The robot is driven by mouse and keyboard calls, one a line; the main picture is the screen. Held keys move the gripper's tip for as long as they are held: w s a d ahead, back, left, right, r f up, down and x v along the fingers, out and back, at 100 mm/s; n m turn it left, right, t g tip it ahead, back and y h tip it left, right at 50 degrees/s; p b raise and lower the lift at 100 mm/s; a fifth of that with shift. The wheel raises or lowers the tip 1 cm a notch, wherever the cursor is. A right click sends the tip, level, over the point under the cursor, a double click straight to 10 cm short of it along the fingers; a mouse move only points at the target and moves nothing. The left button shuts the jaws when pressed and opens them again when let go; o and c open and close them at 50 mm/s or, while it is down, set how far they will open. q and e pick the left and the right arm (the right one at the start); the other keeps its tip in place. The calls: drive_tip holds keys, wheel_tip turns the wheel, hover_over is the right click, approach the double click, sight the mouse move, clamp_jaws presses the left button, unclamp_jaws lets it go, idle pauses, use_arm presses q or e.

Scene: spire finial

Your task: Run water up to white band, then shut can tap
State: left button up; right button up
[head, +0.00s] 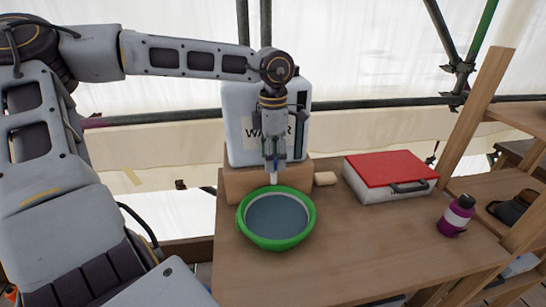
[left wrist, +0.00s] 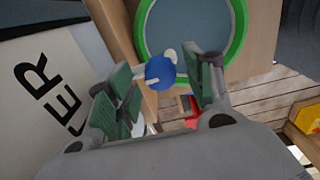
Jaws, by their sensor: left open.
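The white water can (head: 237,105) stands on a wooden block (head: 236,186) at the back of the table. My left gripper (head: 274,165) hangs open in front of the can, pointing down. In the left wrist view the round blue tap knob (left wrist: 160,73) lies between its open green-padded fingers; I cannot tell if they touch it. A short white piece (head: 274,179) shows below the fingertips; spout or stream, I cannot tell. The green bowl (head: 247,228) stands below and holds grey-blue water (head: 277,217). A pale band (head: 262,198) shows inside its rim, just above the water.
A red-lidded white case (head: 390,170) and a purple bottle (head: 457,216) stand to the right. Shelves (head: 510,195) with a wooden post are at far right. The table front is clear.

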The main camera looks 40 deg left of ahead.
use_arm(q)
wheel_tip(320, 180, up, 12)
drive_tip(key=shift+f, duration=0.15)
idle(0.5)
idle(0.4)
wheel_tip(320, 180, up, 22)
drive_tip(key=p, duration=2.2)
use_arm(e)
drive_tip(key=s+d, duration=0.3)
drive_tip(key=s, duration=0.8)
drive_tip(key=s+d+g, duration=0.1)
drive_tip(key=s+d, duration=0.1)
drive_tip(key=s, duration=0.8)
drive_tip(key=shift+s+d+f+h, duration=0.25)
drive_tip(key=shift+s+d+h, duration=0.05)
drive_tip(key=shift+s+d, duration=0.1)
